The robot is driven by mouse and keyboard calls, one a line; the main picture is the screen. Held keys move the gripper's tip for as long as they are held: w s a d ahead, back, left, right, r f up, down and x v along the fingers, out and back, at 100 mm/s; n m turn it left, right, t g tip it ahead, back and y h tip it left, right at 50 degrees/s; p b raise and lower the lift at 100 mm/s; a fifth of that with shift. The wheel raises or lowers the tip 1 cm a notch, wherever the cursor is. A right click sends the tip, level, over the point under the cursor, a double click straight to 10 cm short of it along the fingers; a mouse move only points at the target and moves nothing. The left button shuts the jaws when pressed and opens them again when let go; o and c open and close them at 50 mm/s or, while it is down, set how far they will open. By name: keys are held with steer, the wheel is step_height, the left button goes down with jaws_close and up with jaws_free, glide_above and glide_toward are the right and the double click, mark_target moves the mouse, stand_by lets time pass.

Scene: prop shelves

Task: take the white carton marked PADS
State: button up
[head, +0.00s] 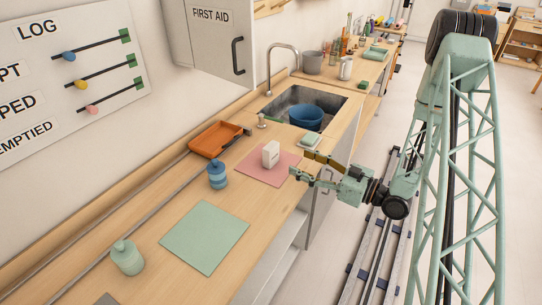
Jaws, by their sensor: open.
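A small white carton (270,155) stands upright on a pink mat (253,176) on the wooden counter in the head view. It has a small dark mark on its face, too small to read. My gripper (299,163) is open at the counter's front edge, to the right of the carton. Its fingers point left toward the carton, and a gap shows between them and it. Nothing shows between the fingers.
An orange tray (216,150) and a blue stacked container (216,180) stand left of the pink mat. A sink with a blue bowl (307,117) lies behind. A cabinet (215,40) overhangs.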

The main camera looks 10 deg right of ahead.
mark_target(275, 152)
steer(key=shift+a, duration=0.1)
stand_by(0.4)
steer(key=shift+b+x, duration=0.4)
steer(key=shift+x, duration=3.8)
steer(key=shift+b+x, duration=0.4)
steer(key=shift+x, duration=2.25)
steer(key=c, duration=1)
